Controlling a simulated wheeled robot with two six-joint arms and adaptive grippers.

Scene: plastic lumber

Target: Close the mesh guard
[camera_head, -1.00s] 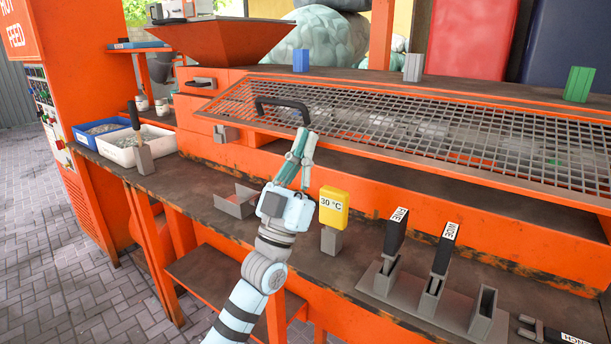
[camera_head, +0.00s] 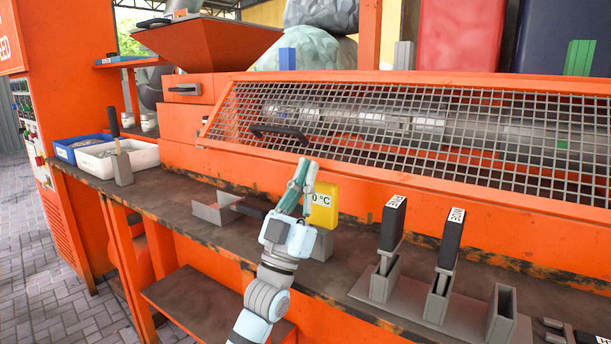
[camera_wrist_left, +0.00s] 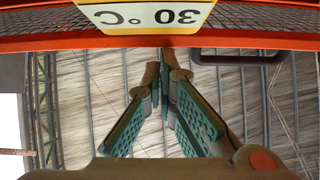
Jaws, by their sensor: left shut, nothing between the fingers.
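The mesh guard (camera_head: 400,135) is a grey wire grid in an orange frame. In the head view it slopes down over the metallic barrel, with its lower edge along the front of the orange housing. Its black handle (camera_head: 278,132) sits near the left end of that edge and also shows in the wrist view (camera_wrist_left: 255,57). My left gripper (camera_head: 306,165) is shut and empty, just below and right of the handle, apparently apart from it. In the wrist view its fingertips (camera_wrist_left: 166,68) are together. My right gripper is out of view.
A yellow 30 °C block (camera_head: 325,205) stands close behind my left gripper. Black-handled tools (camera_head: 392,225) stand in a grey rack to the right. A grey bracket (camera_head: 215,212) and a white tray (camera_head: 118,157) are on the bench to the left.

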